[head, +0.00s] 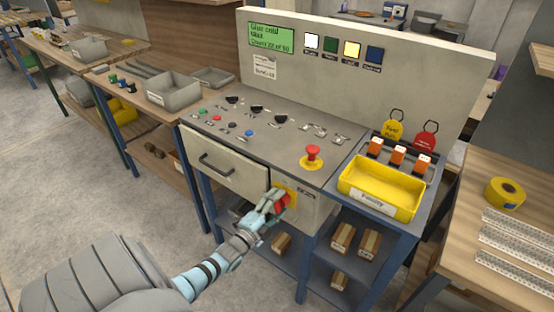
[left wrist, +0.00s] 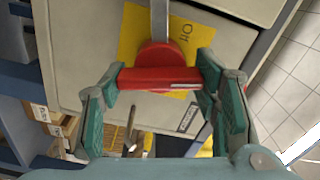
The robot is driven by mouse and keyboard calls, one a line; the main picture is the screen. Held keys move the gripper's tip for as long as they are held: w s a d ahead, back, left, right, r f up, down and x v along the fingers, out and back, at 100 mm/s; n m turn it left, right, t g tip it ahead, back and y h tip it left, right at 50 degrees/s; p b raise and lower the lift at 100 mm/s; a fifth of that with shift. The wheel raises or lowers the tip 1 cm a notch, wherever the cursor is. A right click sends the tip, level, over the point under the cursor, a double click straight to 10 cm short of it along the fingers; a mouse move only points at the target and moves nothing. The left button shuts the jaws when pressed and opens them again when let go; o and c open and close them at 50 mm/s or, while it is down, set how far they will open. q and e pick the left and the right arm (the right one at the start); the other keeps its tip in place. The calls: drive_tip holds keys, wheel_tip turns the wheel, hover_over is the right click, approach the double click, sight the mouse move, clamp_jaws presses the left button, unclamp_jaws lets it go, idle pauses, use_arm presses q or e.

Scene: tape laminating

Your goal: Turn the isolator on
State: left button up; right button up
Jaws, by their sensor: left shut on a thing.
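The isolator is a red rotary handle (left wrist: 160,78) on a yellow plate (left wrist: 150,30) on the front of a grey cabinet. In the left wrist view the handle's red bar lies crosswise between the fingers of my left gripper (left wrist: 160,80), which is shut on it. In the head view the red handle (head: 282,201) is partly hidden behind my left gripper (head: 272,203). The plate carries printed lettering near the handle, partly covered. My right gripper is not in view.
A drawer (head: 222,162) with a dark handle sits left of the isolator. Above it, the control panel holds a red emergency button (head: 312,155). A yellow tray (head: 382,188) stands at right. Small boxes (head: 342,236) lie on the shelf below.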

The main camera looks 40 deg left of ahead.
use_arm(q)
drive_tip(key=shift+f+m+p, duration=0.1)
drive_tip(key=shift+m+p, duration=0.2)
drive_tip(key=shift+m, duration=1.3)
drive_tip(key=o, duration=1.7)
drive_tip(key=shift+s, duration=0.1)
drive_tip(key=s+d, duration=0.1)
drive_tip(key=s, duration=1.1)
drive_tip(key=shift+w+d, duration=0.1)
